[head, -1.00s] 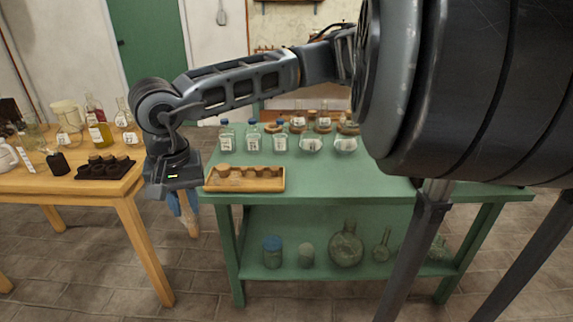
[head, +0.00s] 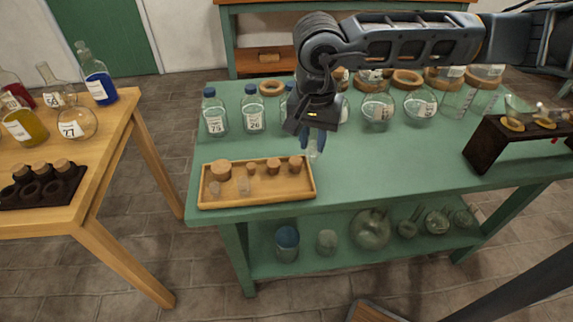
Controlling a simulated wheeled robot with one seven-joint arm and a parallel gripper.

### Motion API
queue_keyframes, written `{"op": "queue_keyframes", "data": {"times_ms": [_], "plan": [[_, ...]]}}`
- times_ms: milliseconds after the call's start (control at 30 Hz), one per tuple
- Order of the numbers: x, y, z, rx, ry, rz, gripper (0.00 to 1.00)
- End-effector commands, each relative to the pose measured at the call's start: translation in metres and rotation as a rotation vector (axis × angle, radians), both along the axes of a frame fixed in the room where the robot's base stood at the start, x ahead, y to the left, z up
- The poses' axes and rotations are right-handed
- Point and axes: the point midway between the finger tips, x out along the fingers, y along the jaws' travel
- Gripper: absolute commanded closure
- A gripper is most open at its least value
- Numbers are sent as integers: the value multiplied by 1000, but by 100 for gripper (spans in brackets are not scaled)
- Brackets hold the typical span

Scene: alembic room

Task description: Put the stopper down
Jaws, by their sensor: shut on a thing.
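My gripper (head: 314,146) points down over the green table (head: 365,165), just beyond the right back corner of a wooden tray (head: 256,200). It is shut on a small, pale, clear thing, likely the stopper (head: 313,154), mostly hidden between the blue-grey fingers. I cannot tell whether the stopper touches the table top. The tray holds several cork stoppers, such as a large cork (head: 221,170) at the left, and two small clear glass pieces at the front, one of them a glass stopper (head: 243,186).
Labelled bottles, such as bottle 26 (head: 253,112), and round flasks (head: 378,110) stand behind my gripper. A dark wooden rack (head: 490,148) stands at the right. The green table is clear between tray and rack. A wooden table (head: 95,190) with flasks is at the left.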

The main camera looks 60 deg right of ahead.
Motion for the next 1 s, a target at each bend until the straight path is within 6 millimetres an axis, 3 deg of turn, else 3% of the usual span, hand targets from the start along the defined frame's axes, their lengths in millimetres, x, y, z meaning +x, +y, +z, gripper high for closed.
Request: {"op": "queue_keyframes", "data": {"times_ms": [200,367,533,800,1000], "plan": [[27,35,-24,4,0,1,100],[37,46,-34,2,-1,-1,100],[39,48,-43,1,1,-4,100],[39,48,-74,2,2,-4,100],[39,47,-78,-1,0,-3,100]]}}
